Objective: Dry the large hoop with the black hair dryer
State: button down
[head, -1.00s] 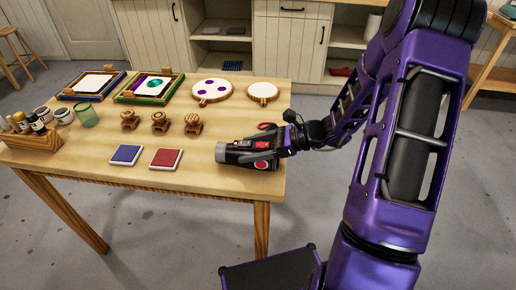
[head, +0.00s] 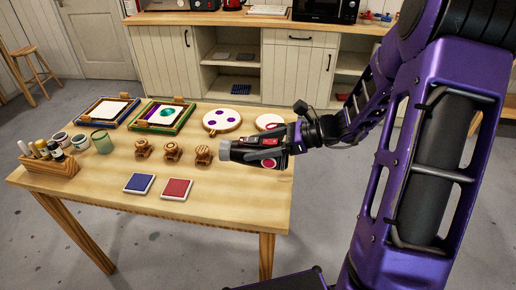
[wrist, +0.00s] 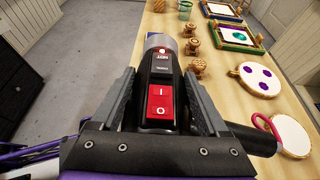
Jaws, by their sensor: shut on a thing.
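The black hair dryer (head: 240,151), with a grey nozzle and a red switch, is held in my gripper (head: 278,146). It appears raised a little over the table's right end, nozzle pointing left. In the wrist view the dryer (wrist: 160,62) lies between both fingers of my gripper (wrist: 160,88), its red rocker switch facing the camera. The large hoop (head: 235,127), white cloth with purple dots in a wooden ring, lies flat on the table behind the dryer, apart from it. It also shows in the wrist view (wrist: 250,87).
A smaller plain hoop (head: 268,121) lies right of the large one, partly hidden by my gripper. Wooden stamps (head: 172,151), blue (head: 138,183) and red (head: 176,188) ink pads, two framed screens (head: 158,115) and a bottle rack (head: 50,172) stand left.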

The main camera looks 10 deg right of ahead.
notch_tip(320, 180, up, 5)
jog(key=p, duration=0.3)
jog(key=shift+f, duration=0.1)
jog(key=shift+r, duration=0.85)
